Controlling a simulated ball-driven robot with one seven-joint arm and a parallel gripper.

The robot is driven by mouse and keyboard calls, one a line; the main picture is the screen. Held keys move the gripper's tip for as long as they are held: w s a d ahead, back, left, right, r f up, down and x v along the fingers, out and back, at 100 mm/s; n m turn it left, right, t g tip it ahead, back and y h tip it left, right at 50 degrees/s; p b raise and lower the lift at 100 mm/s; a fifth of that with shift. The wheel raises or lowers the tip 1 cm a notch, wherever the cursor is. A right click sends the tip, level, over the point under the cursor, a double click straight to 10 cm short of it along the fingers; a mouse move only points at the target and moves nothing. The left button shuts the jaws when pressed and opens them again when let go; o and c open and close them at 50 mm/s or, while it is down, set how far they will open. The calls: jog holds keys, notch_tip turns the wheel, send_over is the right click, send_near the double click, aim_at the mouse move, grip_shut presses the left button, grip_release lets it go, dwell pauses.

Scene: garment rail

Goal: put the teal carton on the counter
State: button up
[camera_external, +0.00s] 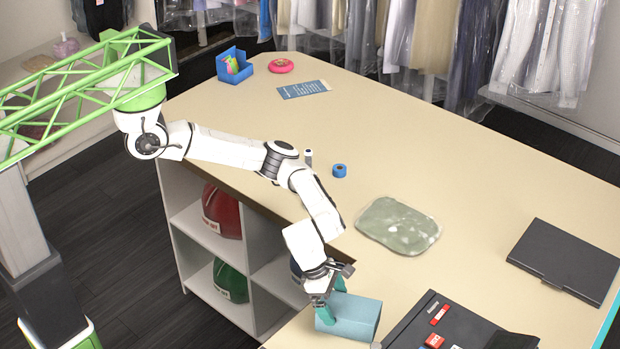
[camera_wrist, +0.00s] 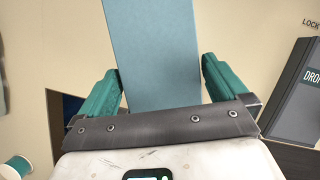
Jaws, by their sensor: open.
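The teal carton (camera_external: 355,318) lies on the counter (camera_external: 440,180) near its front edge, at the bottom of the external view. In the wrist view the carton (camera_wrist: 152,50) stretches away from my gripper, between the two teal fingers. My gripper (camera_external: 331,300) is open and stands at the carton's left end, with a finger on either side of it. In the wrist view the gripper (camera_wrist: 160,85) shows a small gap at the right finger; contact on the left side is hard to tell.
Shelves with helmets (camera_external: 222,212) are below the counter edge. The counter's middle is mostly clear.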

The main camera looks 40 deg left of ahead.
jog(key=v, duration=0.7)
jog(key=shift+a+r, duration=0.1)
jog(key=shift+r, duration=0.05)
